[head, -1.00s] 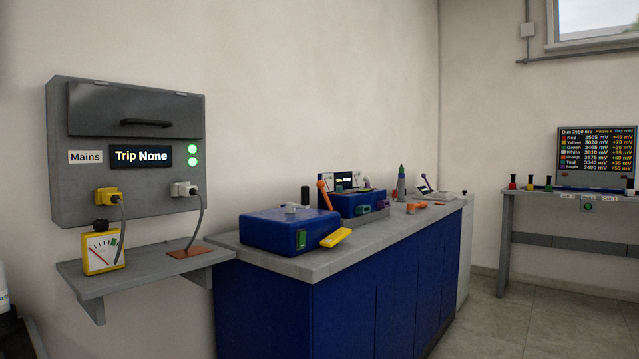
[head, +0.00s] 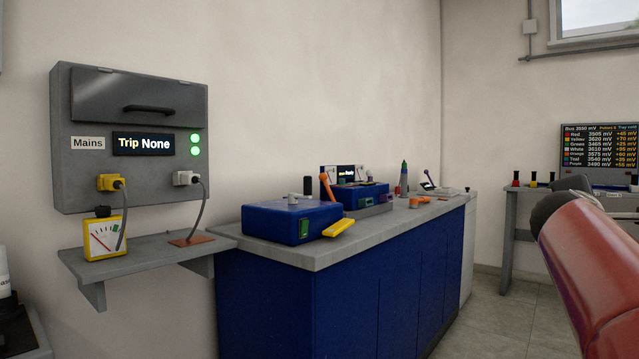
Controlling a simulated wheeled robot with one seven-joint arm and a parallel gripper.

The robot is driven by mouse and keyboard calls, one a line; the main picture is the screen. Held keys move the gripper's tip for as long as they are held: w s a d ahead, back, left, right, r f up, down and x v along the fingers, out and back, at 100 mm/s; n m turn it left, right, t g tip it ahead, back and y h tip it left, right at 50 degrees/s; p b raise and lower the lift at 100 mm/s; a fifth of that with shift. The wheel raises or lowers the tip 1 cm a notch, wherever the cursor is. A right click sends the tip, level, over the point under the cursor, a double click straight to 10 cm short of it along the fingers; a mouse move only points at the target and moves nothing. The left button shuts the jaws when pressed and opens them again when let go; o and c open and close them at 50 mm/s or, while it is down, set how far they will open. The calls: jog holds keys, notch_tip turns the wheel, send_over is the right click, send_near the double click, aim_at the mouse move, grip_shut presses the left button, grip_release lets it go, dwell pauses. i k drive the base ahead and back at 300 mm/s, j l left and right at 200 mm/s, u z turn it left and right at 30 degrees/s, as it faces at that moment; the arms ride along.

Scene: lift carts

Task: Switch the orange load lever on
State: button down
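The orange lever (head: 326,187) stands up from the counter beside the left end of the rear blue box (head: 349,197). Its round knob is at the top, and its shaft leans a little to the left. Its foot is partly hidden by the front blue box (head: 270,224), and I see no marking for its on or off side. My dark red arm reaches in at the right edge, well apart from the lever. My gripper is not in view.
A grey counter (head: 300,258) on blue cabinets runs along the wall. A yellow item (head: 339,228) lies at its front edge. The Mains panel (head: 130,185) reads "Trip None" with two green lights. A meter (head: 104,240) stands on the shelf below. A screen (head: 598,150) is at the right.

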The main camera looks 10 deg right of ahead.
aim_at(322, 177)
jog(key=i+j+u, duration=0.2)
jog(key=i+j, duration=0.15)
jog(key=i+j+u, duration=0.15)
jog(key=i, duration=0.45)
jog(key=i+j+u, duration=0.2)
jog(key=i+j, duration=0.15)
jog(key=i, duration=0.15)
jog(key=i+j+u, duration=0.15)
jog(key=i, duration=0.35)
jog(key=i+l, duration=0.15)
jog(key=i, duration=0.15)
jog(key=i+l+z, duration=0.1)
jog(key=l, duration=0.2)
